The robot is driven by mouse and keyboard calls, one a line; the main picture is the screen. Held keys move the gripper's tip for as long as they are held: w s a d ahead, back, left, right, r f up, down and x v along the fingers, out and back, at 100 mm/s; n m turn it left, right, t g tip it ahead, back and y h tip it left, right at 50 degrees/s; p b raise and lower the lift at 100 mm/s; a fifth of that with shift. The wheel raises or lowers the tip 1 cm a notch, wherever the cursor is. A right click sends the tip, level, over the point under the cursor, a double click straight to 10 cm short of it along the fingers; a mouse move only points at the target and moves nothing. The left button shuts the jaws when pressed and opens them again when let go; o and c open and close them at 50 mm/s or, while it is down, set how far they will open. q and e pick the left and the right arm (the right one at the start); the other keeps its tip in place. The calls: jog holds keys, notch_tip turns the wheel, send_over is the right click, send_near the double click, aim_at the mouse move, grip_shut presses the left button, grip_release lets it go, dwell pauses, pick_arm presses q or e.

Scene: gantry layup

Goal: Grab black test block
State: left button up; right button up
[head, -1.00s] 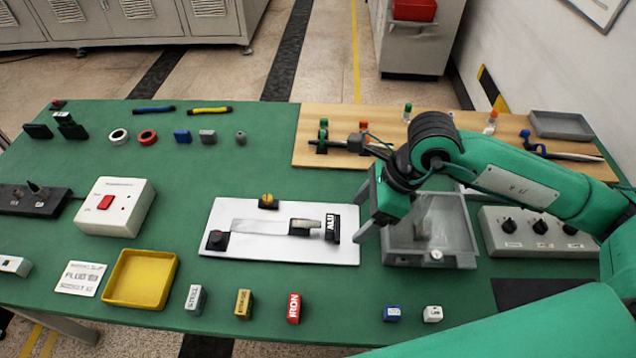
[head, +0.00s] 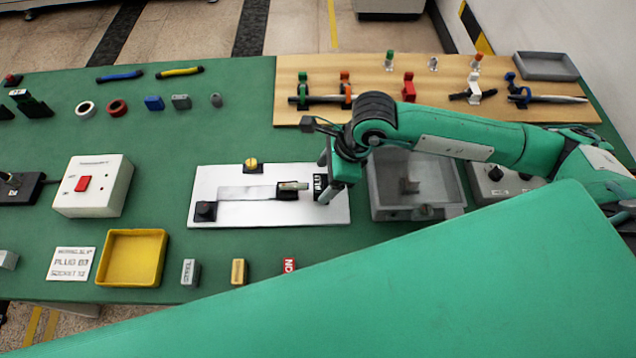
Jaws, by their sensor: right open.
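A small black block with white lettering (head: 318,183) stands at the right end of the white plate (head: 270,216), just right of a metal bar with a black holder (head: 288,190). My right gripper (head: 324,180) is open at this block, its fingers pointing down beside it. The gripper partly covers the block; whether the fingers touch it, I cannot tell. My left gripper is not in view.
A grey tray (head: 374,190) stands close right of the gripper. Steel (head: 190,272), brass (head: 238,271) and red iron (head: 289,265) blocks line the front, with a yellow tray (head: 162,262) left. A wooden board (head: 300,74) with fixtures lies behind.

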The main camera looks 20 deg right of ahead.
aim_at(319, 183)
jog(key=p+x, duration=0.1)
jog(key=x, duration=0.2)
jog(key=shift+w+a+f, duration=0.2)
jog(key=shift+a+f, duration=0.05)
jog(key=shift+f, duration=0.25)
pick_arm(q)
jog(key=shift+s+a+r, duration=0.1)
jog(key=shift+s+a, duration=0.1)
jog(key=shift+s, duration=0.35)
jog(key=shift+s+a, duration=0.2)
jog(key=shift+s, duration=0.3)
pick_arm(e)
jog(key=c, duration=1.1)
jog(key=shift+r, duration=0.1)
